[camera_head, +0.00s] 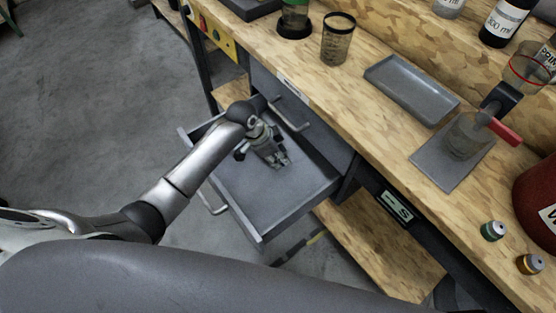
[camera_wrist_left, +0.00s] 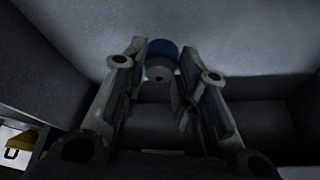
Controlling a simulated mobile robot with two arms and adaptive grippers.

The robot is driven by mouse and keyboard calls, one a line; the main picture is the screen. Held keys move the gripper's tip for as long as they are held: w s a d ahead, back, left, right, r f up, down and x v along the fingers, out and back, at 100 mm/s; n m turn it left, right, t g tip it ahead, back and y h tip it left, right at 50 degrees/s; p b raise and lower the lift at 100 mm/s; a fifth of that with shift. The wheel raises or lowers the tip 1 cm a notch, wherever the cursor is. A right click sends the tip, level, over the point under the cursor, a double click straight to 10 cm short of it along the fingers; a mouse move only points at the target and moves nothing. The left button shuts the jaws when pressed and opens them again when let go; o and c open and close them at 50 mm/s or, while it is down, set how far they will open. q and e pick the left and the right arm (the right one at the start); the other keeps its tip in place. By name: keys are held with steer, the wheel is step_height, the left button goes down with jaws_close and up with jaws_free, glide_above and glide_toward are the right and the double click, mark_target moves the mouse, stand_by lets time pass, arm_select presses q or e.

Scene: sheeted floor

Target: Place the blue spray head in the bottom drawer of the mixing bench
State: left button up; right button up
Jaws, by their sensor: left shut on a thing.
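The bottom drawer (camera_head: 262,208) of the mixing bench is pulled open, with a bare grey floor. My left gripper (camera_head: 279,163) reaches over its left wall and points down inside the drawer outline. In the left wrist view my left gripper (camera_wrist_left: 165,88) is shut on the blue spray head (camera_wrist_left: 161,52), which shows a blue band and a grey end between the fingertips. In the head view the spray head is hidden by the gripper. I cannot tell whether it touches the drawer floor. My right gripper is not in view.
The closed upper drawer's handle (camera_head: 290,114) stands close beside my left gripper. On the bench (camera_head: 345,100) are a mesh cup (camera_head: 338,42), a grey tray (camera_head: 410,88), a glass vessel on a stand (camera_head: 466,135) and small capped pieces (camera_head: 493,231). A wooden shelf (camera_head: 385,255) lies below.

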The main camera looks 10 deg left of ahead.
arm_select(q)
steer(key=shift+f, duration=1.45)
steer(key=shift+f, duration=0.2)
steer(key=o, duration=1)
steer(key=shift+o, duration=0.2)
steer(key=shift+s+a+r, duration=0.1)
steer(key=shift+a+r, duration=0.05)
steer(key=shift+r, duration=0.35)
steer(key=p+v, duration=0.1)
steer(key=v, duration=1)
steer(key=shift+r, duration=0.2)
steer(key=shift+r+p, duration=0.1)
steer(key=shift+p, duration=0.2)
